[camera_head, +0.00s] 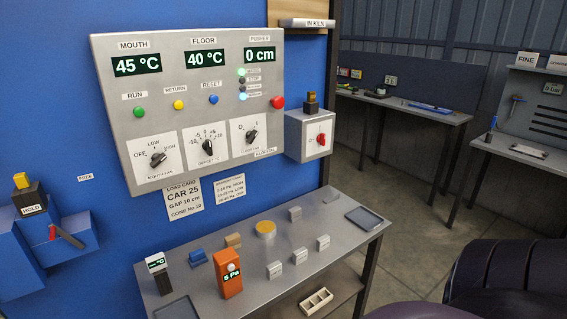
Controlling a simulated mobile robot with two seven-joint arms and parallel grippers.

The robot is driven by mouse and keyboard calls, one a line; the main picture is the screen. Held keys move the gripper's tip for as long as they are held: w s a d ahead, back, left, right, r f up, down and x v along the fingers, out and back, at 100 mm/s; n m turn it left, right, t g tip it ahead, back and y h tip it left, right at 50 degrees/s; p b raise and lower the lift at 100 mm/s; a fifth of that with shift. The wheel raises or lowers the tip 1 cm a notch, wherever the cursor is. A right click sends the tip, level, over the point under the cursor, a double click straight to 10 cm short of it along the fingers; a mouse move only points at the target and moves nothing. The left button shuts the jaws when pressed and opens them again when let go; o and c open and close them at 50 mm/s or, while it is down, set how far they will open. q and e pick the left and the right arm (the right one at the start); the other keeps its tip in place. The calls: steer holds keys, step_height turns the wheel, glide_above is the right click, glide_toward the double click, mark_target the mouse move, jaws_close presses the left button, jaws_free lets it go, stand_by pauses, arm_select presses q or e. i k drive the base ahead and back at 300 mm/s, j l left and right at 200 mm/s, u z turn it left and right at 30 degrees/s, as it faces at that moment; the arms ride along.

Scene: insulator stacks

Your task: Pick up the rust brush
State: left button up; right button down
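No object is clearly recognisable as the rust brush. On the grey metal table (335,222) a small tan-brown block (233,240) and a small blue block (197,257) lie near the back left edge. Either could be a brush, but they are too small to tell. Neither of my grippers shows in the head view. A dark, rounded, ribbed shape fills the lower right corner; it may be part of my own arm.
The table also holds an orange meter (228,279) reading 5 Pa, a black-and-white handheld meter (159,272), a yellow-topped round tin (265,230), several grey blocks and a dark tray (364,218). A control panel (200,100) stands behind. Benches stand at right.

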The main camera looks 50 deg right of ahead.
mark_target(294, 214)
steer(key=z, duration=1.7)
steer(key=i+u, duration=0.15)
steer(key=k, duration=0.05)
